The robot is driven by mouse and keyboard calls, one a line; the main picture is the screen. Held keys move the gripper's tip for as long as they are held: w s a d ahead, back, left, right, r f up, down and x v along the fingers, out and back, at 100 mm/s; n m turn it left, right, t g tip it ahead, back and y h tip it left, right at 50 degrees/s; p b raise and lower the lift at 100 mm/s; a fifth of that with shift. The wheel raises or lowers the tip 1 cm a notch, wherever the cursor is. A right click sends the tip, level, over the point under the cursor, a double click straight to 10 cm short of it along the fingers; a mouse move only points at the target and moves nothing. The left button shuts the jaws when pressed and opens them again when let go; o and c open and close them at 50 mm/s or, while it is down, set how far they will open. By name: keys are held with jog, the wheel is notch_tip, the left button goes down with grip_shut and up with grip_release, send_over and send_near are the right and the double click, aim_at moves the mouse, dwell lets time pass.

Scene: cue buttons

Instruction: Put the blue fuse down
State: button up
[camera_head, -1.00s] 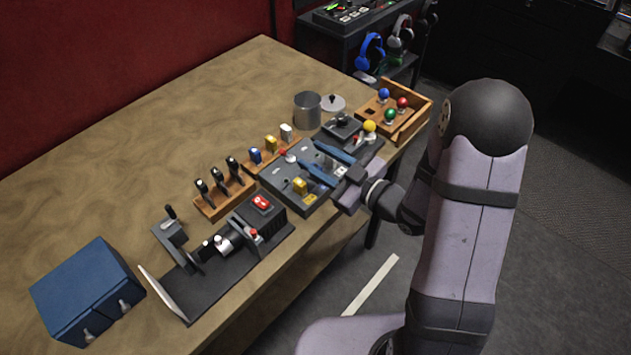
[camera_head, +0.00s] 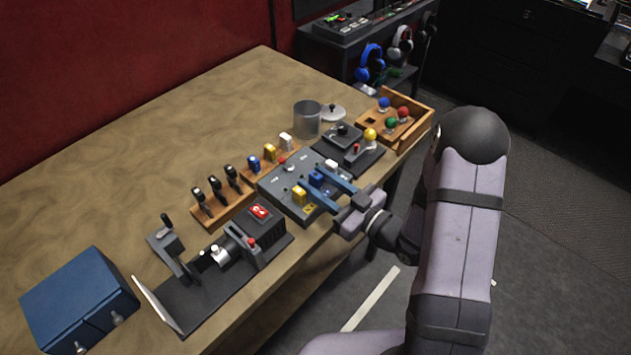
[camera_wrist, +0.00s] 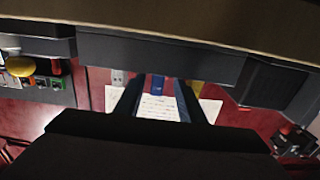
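A blue fuse (camera_head: 316,178) sits upright in the dark fuse panel (camera_head: 276,188), between a yellow fuse (camera_head: 299,196) and a pale fuse (camera_head: 331,165). My gripper (camera_head: 314,175) is open, its two blue fingers apart on either side of the blue fuse, with the palm back over the table's front edge. In the wrist view the blue fuse (camera_wrist: 157,84) shows between the two fingers with space at its sides. Whether the fuse is fully seated cannot be told.
A wooden rack behind the panel holds another blue fuse (camera_head: 254,164), a yellow one (camera_head: 269,151) and a pale one (camera_head: 286,141). A joystick box (camera_head: 350,150) is to the right, a metal pot (camera_head: 307,120) behind. Black switches (camera_head: 214,193) and a red-button device (camera_head: 259,211) are left.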

aim_at(304, 178)
jog(key=shift+p+x, duration=1.05)
jog(key=shift+x, duration=1.45)
jog(key=shift+w+d, duration=0.1)
jog(key=shift+w, duration=0.05)
jog(key=shift+c, duration=0.6)
